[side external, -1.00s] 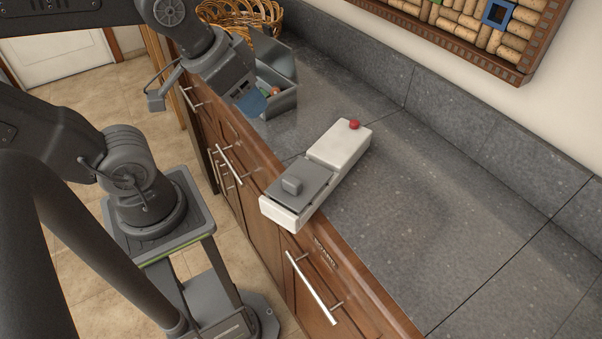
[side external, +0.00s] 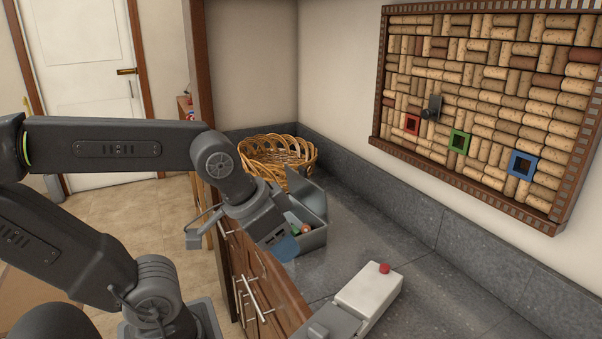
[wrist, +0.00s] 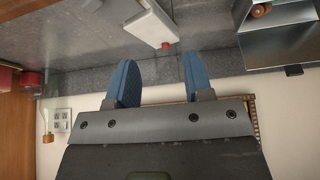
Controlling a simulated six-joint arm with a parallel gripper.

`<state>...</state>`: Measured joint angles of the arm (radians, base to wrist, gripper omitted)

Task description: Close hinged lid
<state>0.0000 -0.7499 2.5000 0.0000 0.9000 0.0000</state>
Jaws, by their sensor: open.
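A grey box (side external: 316,240) stands on the counter with its hinged lid (side external: 304,192) raised, tilted up at the back. Small colored items (side external: 303,230) show inside it. My gripper (side external: 287,248) is at the near left side of the box, partly covering it; I cannot tell whether it touches. In the wrist view, my gripper's two blue fingers (wrist: 158,80) are apart with nothing between them. The grey box (wrist: 272,48) shows at the upper right there, to the side of the fingers.
A white case (side external: 368,291) with a red button (side external: 384,268) and a grey cover lies nearer on the counter. A wicker basket (side external: 262,152) stands behind the box. A cork board (side external: 480,100) hangs on the wall. The counter (side external: 420,275) right of the box is clear.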

